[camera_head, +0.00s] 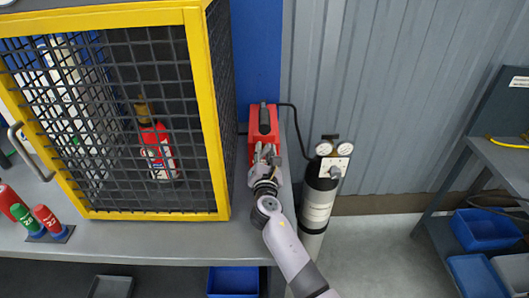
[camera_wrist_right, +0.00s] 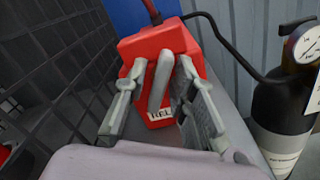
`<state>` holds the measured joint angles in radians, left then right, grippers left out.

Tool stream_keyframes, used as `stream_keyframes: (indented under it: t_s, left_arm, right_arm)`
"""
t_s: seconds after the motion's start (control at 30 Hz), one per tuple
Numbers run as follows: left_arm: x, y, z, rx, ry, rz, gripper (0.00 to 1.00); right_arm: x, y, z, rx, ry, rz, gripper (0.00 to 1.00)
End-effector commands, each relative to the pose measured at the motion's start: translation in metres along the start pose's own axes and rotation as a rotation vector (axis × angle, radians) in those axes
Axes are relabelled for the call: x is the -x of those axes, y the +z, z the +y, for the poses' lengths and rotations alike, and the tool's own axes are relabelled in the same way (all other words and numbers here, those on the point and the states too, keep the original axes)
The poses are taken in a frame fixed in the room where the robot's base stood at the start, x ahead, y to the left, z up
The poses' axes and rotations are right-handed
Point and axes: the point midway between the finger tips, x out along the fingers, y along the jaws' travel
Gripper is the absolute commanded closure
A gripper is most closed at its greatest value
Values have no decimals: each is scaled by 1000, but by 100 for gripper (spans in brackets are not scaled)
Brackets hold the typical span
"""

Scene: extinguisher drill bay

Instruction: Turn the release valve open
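The release valve is a red box (camera_head: 264,118) on the bench beside the mesh cabinet. In the right wrist view the red box (camera_wrist_right: 150,42) has a grey lever (camera_wrist_right: 159,82) on its face and a white label below starting "REL". My right gripper (camera_head: 266,153) is at the front of the box. In the wrist view its two fingers (camera_wrist_right: 162,68) are open, one on each side of the lever, with gaps visible. The label is partly covered by a finger. My left gripper is not in view.
A yellow-framed mesh cabinet (camera_head: 207,90) with a red extinguisher (camera_head: 157,150) inside stands close on the left. A grey cylinder with gauges (camera_head: 318,195) stands close on the right, linked by a black hose. Blue bins (camera_head: 485,230) are at far right.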

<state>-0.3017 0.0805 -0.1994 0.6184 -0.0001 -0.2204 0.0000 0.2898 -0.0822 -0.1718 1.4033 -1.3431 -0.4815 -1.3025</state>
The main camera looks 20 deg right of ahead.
Motion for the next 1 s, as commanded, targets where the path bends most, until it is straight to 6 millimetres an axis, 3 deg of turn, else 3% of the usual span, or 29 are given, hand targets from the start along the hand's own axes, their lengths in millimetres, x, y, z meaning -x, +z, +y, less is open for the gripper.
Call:
stream_keyframes:
  t_s: [0.33, 0.77, 1.0]
  left_arm:
    - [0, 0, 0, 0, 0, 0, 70]
    - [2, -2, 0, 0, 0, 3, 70]
    - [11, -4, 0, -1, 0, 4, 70]
  right_arm:
    - [0, 0, 0, 0, 0, 0, 100]
    - [0, 0, 0, 12, 0, 0, 100]
    - [0, 2, 1, 107, -1, 1, 100]
